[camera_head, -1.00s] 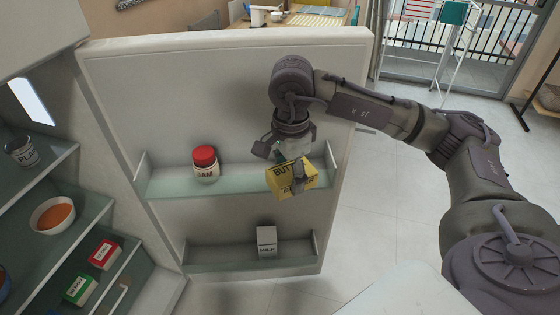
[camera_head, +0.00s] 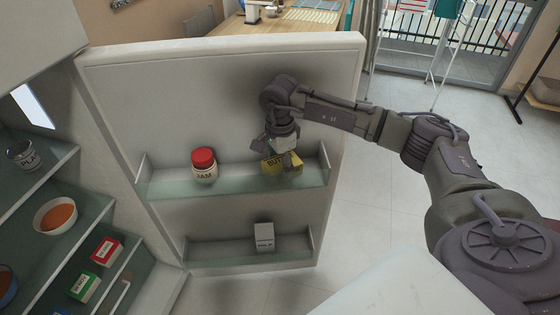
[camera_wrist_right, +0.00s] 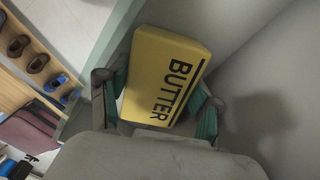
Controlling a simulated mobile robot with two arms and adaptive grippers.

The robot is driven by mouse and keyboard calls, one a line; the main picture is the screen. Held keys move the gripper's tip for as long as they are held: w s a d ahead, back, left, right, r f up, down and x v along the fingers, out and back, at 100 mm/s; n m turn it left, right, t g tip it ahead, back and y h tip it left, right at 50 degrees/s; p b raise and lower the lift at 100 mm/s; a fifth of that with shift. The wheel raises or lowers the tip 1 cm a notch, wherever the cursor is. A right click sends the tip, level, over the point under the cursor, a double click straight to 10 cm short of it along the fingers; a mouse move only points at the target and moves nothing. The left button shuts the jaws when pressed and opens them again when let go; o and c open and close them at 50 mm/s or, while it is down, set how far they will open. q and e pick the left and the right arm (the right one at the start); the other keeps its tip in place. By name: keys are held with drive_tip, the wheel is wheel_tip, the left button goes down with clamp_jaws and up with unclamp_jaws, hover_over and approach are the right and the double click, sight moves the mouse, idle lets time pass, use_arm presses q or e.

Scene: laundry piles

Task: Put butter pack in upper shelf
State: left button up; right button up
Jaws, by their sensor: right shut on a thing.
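The yellow butter pack (camera_head: 270,166) is at the right part of the upper door shelf (camera_head: 235,184) in the head view, beside the red-lidded jam jar (camera_head: 204,165). My right gripper (camera_head: 281,160) is shut on the pack from above. In the right wrist view the pack (camera_wrist_right: 163,75) lies between the two fingers of the gripper (camera_wrist_right: 155,105), its BUTTER lettering visible. I cannot tell whether the pack's underside touches the shelf. My left gripper is not in view.
A white milk carton (camera_head: 264,236) stands on the lower door shelf (camera_head: 215,252). The fridge's inner shelves at left hold a bowl (camera_head: 56,216), a jar (camera_head: 22,154) and small red and green boxes (camera_head: 107,251). Upper shelf space between jam and butter is clear.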

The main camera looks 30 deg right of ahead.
sight(280, 162)
drive_tip(key=shift+w, duration=0.15)
drive_tip(key=shift+f, duration=0.1)
drive_tip(key=o, duration=1.2)
drive_tip(key=shift+f, duration=0.1)
drive_tip(key=shift+r, duration=0.45)
wheel_tip(280, 162, up, 12)
drive_tip(key=b, duration=0.2)
drive_tip(key=shift+f, duration=0.25)
